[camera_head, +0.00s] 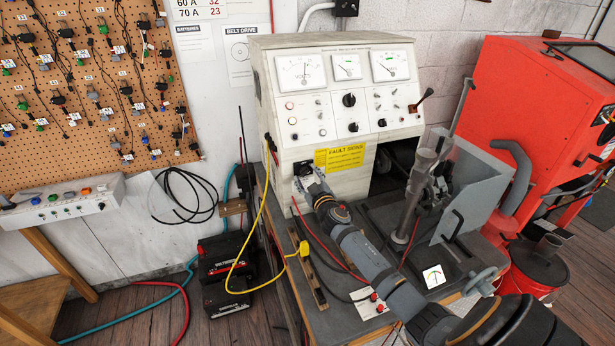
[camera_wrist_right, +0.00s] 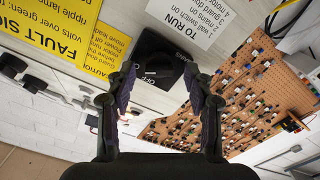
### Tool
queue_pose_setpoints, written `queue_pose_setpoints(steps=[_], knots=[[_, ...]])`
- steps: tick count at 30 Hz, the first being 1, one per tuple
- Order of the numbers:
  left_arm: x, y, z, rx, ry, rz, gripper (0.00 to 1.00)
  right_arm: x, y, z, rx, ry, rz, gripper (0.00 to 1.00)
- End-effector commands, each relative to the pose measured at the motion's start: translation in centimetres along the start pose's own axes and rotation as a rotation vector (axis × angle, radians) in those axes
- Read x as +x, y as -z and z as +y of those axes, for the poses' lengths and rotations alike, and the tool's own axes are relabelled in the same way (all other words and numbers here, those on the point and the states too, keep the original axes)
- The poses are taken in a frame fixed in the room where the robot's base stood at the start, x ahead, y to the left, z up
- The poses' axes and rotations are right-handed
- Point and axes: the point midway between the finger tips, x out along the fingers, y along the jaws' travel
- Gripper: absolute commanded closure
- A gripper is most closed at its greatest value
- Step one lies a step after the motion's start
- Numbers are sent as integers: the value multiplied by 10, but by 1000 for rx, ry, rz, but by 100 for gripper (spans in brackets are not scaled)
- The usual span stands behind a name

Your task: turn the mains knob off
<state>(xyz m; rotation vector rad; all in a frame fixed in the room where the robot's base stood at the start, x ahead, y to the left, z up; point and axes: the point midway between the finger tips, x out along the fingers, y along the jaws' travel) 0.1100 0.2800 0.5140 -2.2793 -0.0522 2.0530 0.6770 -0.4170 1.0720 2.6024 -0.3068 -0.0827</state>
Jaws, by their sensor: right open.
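The mains knob (camera_wrist_right: 158,52) is black and sits on a dark plate with white lettering, including OFF, in the right wrist view. In the head view the dark plate (camera_head: 301,167) is at the lower left of the white test bench's front, largely hidden by my gripper. My right gripper (camera_wrist_right: 160,78) is open, its fingertips on either side of the knob's near end in the picture. I cannot tell whether they touch it. In the head view my right gripper (camera_head: 309,180) is right at the panel. My left gripper is not in view.
The white bench (camera_head: 291,104) carries meters, knobs and a yellow fault sign (camera_head: 340,157). A yellow cable (camera_head: 251,245) hangs left of my arm. A clamp stand (camera_head: 412,200) and grey guard (camera_head: 470,190) stand to the right. A red cabinet (camera_head: 535,110) is beyond.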

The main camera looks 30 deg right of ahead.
Motion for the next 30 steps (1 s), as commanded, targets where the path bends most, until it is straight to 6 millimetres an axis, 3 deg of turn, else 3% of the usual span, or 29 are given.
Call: queue_pose_setpoints(steps=[2, 13, 22, 30], knots=[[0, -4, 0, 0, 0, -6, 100, 0, 0, 0, 0, 0, 0, 50], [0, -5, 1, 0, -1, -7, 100, 0, 0, 0, 0, 0, 0, 100], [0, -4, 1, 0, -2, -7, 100, 0, 0, 0, -35, 0, -1, 100], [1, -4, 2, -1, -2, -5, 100, 0, 0, -1, -198, 0, -1, 100]])
